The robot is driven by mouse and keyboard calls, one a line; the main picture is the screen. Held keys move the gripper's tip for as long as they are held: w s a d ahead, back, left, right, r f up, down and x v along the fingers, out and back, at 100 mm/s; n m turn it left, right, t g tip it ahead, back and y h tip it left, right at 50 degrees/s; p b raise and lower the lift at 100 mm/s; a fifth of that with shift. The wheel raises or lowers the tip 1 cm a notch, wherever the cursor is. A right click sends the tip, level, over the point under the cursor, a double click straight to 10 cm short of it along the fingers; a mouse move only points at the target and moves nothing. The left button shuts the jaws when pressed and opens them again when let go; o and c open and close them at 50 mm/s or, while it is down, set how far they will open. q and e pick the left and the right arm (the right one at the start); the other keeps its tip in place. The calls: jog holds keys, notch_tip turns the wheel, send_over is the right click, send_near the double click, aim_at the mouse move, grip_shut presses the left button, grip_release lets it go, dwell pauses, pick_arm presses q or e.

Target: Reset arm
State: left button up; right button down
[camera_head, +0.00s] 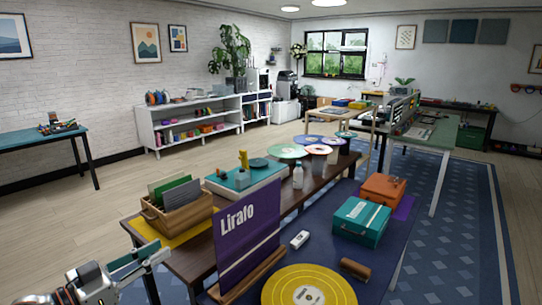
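My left arm comes in at the lower left corner. Its gripper (161,250) points right, with its two fingers apart and nothing seen between them. It is near the left end of the dark wooden table (185,262), in front of the wooden crate (180,219) and left of the purple "Liralo" sign (247,234). Whether it touches the table edge cannot be told. My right arm and gripper are out of the picture.
The crate holds upright files. A yellow disc (308,286), teal box (360,222), orange box (382,189), white bottle (298,177) and several coloured discs are on the table surfaces. A teal-topped table (40,138) stands far left. The floor (95,210) between is clear.

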pick_arm(q)
jog(key=s+d+f, duration=0.2)
jog(key=d+f, duration=0.1)
jog(key=f, duration=0.2)
jog(key=s+d+f, duration=0.2)
jog(key=d+f, duration=0.1)
jog(key=f, duration=0.3)
jog(key=s+f+n+g+y, duration=0.1)
jog(key=s+f+y, duration=0.3)
jog(key=s+f, duration=0.5)
jog(key=s+d+f+n+g+y, duration=0.1)
jog(key=s+f+y, duration=0.3)
jog(key=s+f, duration=0.5)
notch_tip(320, 180, down, 8)
jog(key=shift+s+n+g, duration=0.4)
jog(key=shift+n+g, duration=0.2)
jog(key=shift+g, duration=0.1)
